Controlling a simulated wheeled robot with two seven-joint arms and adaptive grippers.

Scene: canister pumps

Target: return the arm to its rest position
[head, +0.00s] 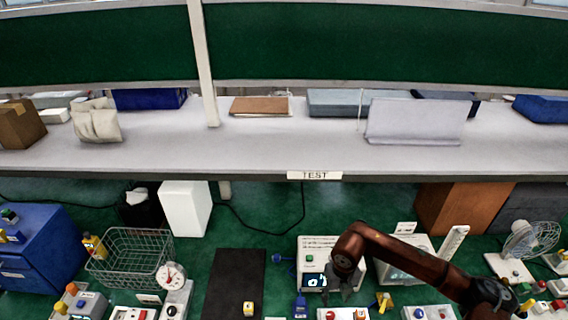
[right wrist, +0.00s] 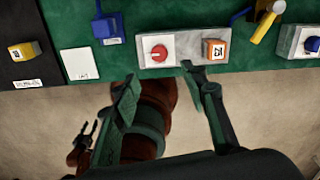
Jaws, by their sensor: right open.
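My right arm comes in from the lower right in the head view, bent at the elbow. Its gripper (head: 345,290) points down in front of a white box with a lit display (head: 312,268). In the right wrist view the right gripper (right wrist: 158,77) has its two fingers spread with nothing between them. The fingertips lie near the front edge of the green bench top, by a grey block with a red knob and an orange cube (right wrist: 183,50). A small dark, brown-jointed part low at the left of that view may be my left gripper (right wrist: 88,138); its jaws are unclear.
The green bench (head: 280,220) carries a wire basket (head: 130,255), a dial scale (head: 172,278), a dark mat (head: 235,280), a fan (head: 530,240) and several small switch blocks. A raised shelf marked TEST (head: 250,150) crosses behind. Bare floor (right wrist: 260,120) lies before the bench.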

